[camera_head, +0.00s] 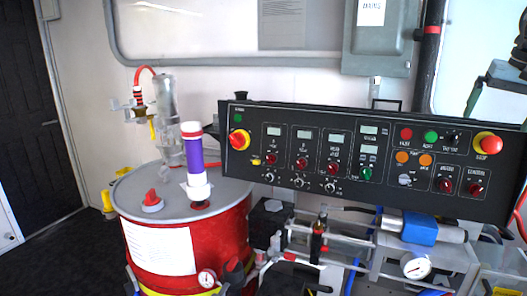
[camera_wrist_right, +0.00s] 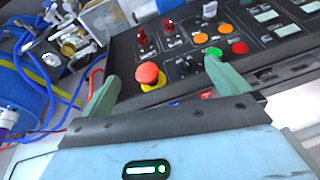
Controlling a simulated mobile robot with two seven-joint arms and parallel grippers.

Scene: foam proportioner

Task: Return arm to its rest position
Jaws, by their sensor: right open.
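My right gripper (camera_wrist_right: 161,70) is open and empty in the right wrist view, its two green-grey fingers spread apart. Between the fingers the view shows the red stop button (camera_wrist_right: 147,73) with its yellow collar. I cannot tell how far it is from the fingertips. In the head view the same button (camera_head: 487,143) is at the right end of the black control panel (camera_head: 300,118). Dark and grey parts at the upper right edge of the head view look like my right arm; its fingertips are not clear there. My left gripper is in neither view.
A red drum (camera_head: 215,238) with a grey lid stands left of the panel, with a purple-and-white cylinder (camera_head: 192,155) on it. Pipes, gauges and a blue fitting (camera_head: 420,229) crowd below the panel. A grey electrical box (camera_head: 378,55) hangs above. Dark floor is clear at lower left.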

